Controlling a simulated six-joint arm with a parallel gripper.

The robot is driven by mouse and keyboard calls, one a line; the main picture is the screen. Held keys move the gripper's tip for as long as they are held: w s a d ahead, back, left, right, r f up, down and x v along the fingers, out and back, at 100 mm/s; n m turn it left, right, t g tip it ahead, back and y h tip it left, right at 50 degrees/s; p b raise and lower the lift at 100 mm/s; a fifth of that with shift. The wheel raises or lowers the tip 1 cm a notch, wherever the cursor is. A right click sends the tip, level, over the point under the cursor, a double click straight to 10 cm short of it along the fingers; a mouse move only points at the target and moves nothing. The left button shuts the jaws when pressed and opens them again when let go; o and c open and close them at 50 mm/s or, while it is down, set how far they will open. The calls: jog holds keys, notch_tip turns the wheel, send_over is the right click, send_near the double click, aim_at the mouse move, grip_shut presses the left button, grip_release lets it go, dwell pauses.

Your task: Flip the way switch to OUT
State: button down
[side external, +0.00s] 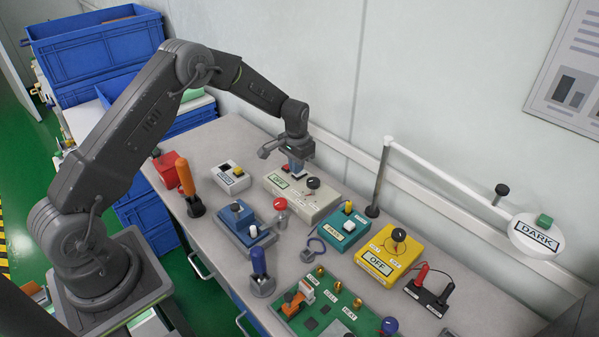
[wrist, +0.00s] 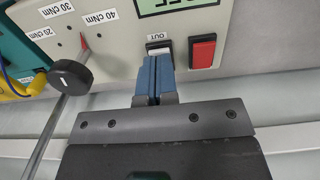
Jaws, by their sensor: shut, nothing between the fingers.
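The way switch (wrist: 159,47) is a small white and dark rocker on a beige tester box (side external: 302,208). An OUT label (wrist: 159,36) sits at its edge in the wrist view. My gripper (wrist: 155,62) has blue fingers pressed together with nothing between them. Its tips are at the switch and hide its lower part; I cannot tell whether they touch. In the side view my gripper (side external: 294,172) points down over the back of the box, and the switch is hidden there. Which way the switch is tipped is not clear.
A red rocker (wrist: 203,50) is close beside the switch. A black knob (wrist: 70,77) with cNm labels and a green OFF display (side external: 280,181) share the box. A teal tester (side external: 343,230), a white box (side external: 231,178) and a wall behind are close by.

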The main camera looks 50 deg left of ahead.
jog(key=shift+f, duration=0.6)
dwell(0.3)
jog(key=shift+r, duration=3.5)
jog(key=shift+d+r, duration=0.1)
jog(key=shift+r, duration=0.2)
jog(key=s+d+r+t, duration=0.1)
jog(key=s+d+r, duration=0.3)
jog(key=s+r, duration=0.45)
jog(key=s+d+r+t, duration=0.25)
jog(key=s+r, duration=0.25)
jog(key=r, duration=0.6)
jog(key=s+d+r+t, duration=0.1)
jog(key=s+d, duration=0.1)
jog(key=s, duration=0.7)
jog(key=s+d+r+t, duration=0.1)
jog(key=s+d, duration=0.2)
jog(key=s, duration=0.7)
